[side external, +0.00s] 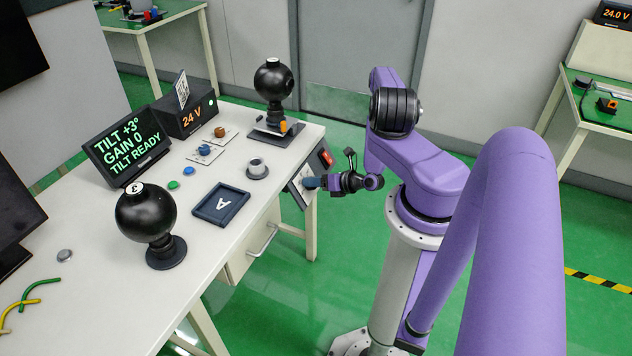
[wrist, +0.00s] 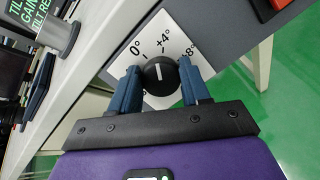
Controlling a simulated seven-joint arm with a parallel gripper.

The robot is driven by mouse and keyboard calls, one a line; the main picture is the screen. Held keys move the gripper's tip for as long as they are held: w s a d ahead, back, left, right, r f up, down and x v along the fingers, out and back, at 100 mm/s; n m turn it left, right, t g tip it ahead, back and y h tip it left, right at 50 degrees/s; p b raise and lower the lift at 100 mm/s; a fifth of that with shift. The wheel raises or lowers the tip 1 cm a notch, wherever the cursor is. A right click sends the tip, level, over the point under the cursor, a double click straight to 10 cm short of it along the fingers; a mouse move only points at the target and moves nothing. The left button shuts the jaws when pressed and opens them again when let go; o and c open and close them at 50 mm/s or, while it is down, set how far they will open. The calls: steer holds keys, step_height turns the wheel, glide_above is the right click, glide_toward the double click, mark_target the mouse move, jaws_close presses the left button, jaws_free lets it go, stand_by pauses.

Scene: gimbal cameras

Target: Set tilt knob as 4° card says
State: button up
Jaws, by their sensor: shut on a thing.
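The black tilt knob (wrist: 160,75) sits on a white dial plate (wrist: 196,30) marked 0°, +4° and +8°. Its white pointer line points between 0° and +4°, nearer +4°. My gripper (wrist: 154,88) has a blue finger on each side of the knob and is shut on it. In the side view my gripper (side external: 312,183) is at the panel on the table's right front edge, and the knob is hidden there. The display (side external: 127,145) reads TILT +3°, GAIN 0, TILT READY.
A black ball device (side external: 146,212) stands at the front of the table (side external: 110,300), another (side external: 273,82) at the back. A red switch (side external: 326,157) is close beside the dial.

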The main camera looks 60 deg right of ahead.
steer(key=shift+m, duration=1.4)
steer(key=o, duration=1)
steer(key=shift+s, duration=0.1)
steer(key=shift+o, duration=0.2)
steer(key=v, duration=1.7)
steer(key=shift+r, duration=0.25)
steer(key=shift+a, duration=0.1)
